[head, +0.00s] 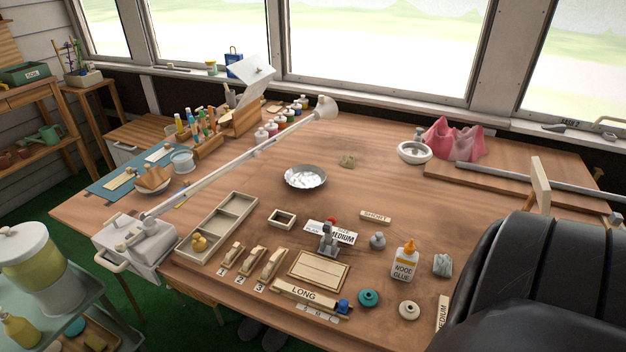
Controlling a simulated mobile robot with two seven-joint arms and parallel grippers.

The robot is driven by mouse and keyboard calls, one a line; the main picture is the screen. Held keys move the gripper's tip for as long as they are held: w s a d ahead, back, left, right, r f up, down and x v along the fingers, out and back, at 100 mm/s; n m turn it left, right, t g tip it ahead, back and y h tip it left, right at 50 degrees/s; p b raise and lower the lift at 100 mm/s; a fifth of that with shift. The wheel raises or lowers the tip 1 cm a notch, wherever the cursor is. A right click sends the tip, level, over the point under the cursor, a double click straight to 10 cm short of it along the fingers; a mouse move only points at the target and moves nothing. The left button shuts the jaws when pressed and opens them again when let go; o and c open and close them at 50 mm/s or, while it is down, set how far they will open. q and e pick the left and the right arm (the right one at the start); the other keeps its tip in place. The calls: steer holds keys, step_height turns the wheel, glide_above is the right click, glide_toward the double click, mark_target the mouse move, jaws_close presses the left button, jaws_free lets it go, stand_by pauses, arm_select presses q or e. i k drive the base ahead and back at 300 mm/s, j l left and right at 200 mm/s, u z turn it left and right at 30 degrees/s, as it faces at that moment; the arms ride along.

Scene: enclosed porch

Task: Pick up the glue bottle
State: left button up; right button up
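The glue bottle (404,264) stands upright near the front right of the wooden workbench (250,185).
A grey knob-like piece (377,241), a grey lump (442,265), a teal disc (369,298) and a cream disc (409,310) surround the bottle. A large black ridged shape (545,285) fills the lower right. Open bench lies behind the bottle.

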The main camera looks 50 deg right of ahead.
mark_target(404, 265)
steer(key=z, duration=2.25)
